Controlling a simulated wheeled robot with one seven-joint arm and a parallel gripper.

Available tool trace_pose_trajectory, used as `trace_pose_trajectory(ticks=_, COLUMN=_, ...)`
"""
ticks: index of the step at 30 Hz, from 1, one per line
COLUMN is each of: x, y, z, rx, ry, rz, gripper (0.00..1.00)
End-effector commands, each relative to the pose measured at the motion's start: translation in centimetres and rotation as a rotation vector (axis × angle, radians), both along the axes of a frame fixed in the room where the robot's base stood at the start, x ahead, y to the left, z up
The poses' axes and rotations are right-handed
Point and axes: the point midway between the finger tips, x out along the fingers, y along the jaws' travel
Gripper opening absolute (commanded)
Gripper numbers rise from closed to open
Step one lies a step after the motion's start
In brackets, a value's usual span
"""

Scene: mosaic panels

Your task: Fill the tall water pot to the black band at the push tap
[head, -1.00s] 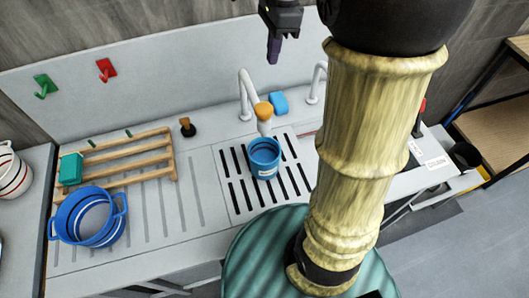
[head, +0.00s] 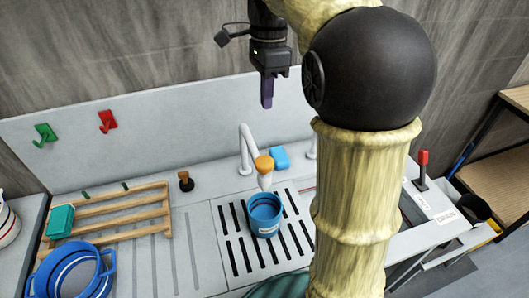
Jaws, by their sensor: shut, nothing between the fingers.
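A blue pot with a pale band (head: 265,218) stands upright on the slotted drain grate, below the push tap's orange knob (head: 264,163). I see into its mouth from above, but cannot make out a black band or the water level. The white curved spout (head: 244,150) rises just behind the knob. A wider blue two-handled pot (head: 65,276) with pale and dark bands inside is at the lower left, cut off by the picture's edge. My gripper (head: 267,103) is shut and empty, pointing down, in the air above and behind the tap in the picture, touching nothing.
A blue sponge (head: 280,157) lies right of the tap. A wooden rack (head: 120,214) holds a teal block (head: 60,221); a dark stopper (head: 186,181) stands beside it. A red-topped lever (head: 422,168) is at the right. The ribbed drainboard is mostly clear.

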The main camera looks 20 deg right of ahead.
Motion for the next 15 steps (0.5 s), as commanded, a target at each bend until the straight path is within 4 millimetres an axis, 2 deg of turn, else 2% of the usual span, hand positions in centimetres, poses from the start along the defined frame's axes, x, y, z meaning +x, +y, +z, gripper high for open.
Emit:
trace_pose_trajectory(ticks=8, x=-0.1, y=0.1, z=-0.5, rx=0.001, ry=0.001, rz=0.000, gripper=0.00)
trace_pose_trajectory(ticks=15, x=-0.5, y=0.2, z=-3.3, rx=0.001, ry=0.003, rz=0.001, gripper=0.00)
